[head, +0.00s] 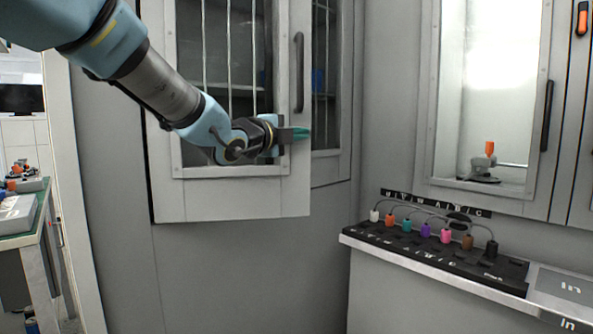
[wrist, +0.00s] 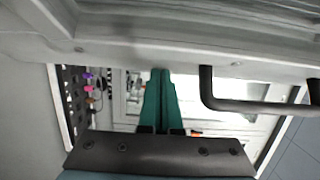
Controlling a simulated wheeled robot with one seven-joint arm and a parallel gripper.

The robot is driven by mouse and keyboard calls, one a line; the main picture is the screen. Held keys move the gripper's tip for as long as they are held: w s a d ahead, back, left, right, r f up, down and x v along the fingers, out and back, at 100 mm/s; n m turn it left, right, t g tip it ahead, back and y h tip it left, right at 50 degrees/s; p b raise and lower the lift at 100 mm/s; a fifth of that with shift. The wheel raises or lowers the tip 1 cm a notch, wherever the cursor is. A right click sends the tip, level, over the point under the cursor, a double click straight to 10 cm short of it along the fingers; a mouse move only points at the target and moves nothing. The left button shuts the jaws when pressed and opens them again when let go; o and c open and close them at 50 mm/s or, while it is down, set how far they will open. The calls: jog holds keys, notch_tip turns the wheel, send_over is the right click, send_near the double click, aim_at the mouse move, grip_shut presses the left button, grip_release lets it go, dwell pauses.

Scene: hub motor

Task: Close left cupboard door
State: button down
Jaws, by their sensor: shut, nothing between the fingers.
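The left cupboard door (head: 240,200) is a grey framed door with a barred window. It stands out from the cupboard front, partly open, with its lower edge clear of the grey wall. Its dark vertical handle (head: 299,72) is near its right edge; the handle also shows in the wrist view (wrist: 250,106). My gripper (head: 301,133) is below the handle, at the door's right edge, with its green fingers (wrist: 158,100) together and empty. The door's frame crosses the top of the wrist view (wrist: 150,50). I cannot tell whether the fingers touch the door. My arm hides part of the window.
A glazed panel (head: 345,95) shows behind the door's right edge. To the right are another glazed cupboard door (head: 425,110) and a counter (head: 400,262) with a black rack of several coloured plugs (head: 425,232). A green-topped bench (head: 20,235) stands at far left.

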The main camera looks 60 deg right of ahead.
jog(key=w+d+n+t, duration=0.3)
jog(key=w+d+t, duration=0.3)
jog(key=w+d, duration=0.6)
jog(key=shift+w+n+y, duration=0.3)
jog(key=shift+w+n, duration=0.1)
jog(key=shift+w, duration=1.6)
jog(key=shift+w, duration=0.1)
